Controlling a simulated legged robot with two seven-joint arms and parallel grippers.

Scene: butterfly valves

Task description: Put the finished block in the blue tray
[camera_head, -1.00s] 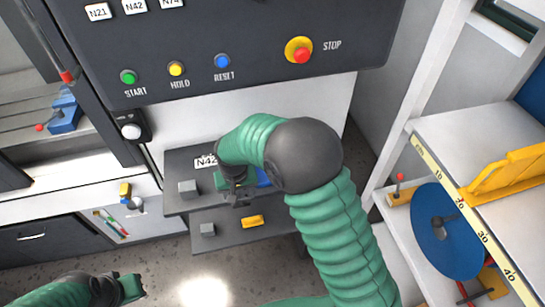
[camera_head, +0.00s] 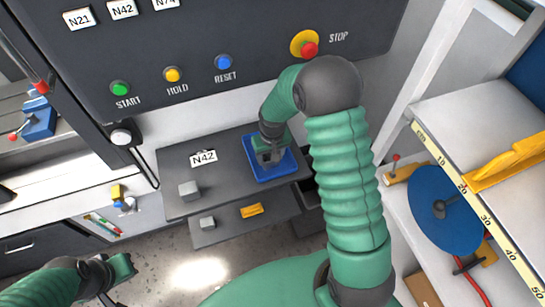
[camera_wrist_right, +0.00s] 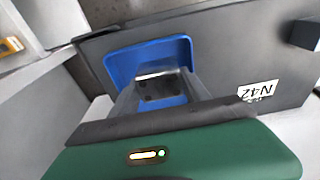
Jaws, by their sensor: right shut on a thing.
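The blue tray (camera_head: 286,171) lies on the upper dark shelf, right of the N42 label. My right gripper (camera_head: 270,160) reaches down over the tray. In the right wrist view the blue tray (camera_wrist_right: 120,68) lies beyond the fingers of my right gripper (camera_wrist_right: 160,92). The right gripper is shut on a grey metal block with small dark holes (camera_wrist_right: 158,90), which shows against the tray. I cannot tell whether the block touches the tray floor. My left gripper (camera_head: 118,275) is low at the left, away from the shelf; its jaws are not clear.
A grey block (camera_head: 189,190) sits on the upper shelf (camera_head: 215,183). Another grey block (camera_head: 208,222) and a yellow piece (camera_head: 252,210) are on the lower shelf. The button panel (camera_head: 260,30) hangs above. A white rack (camera_head: 430,140) stands at the right.

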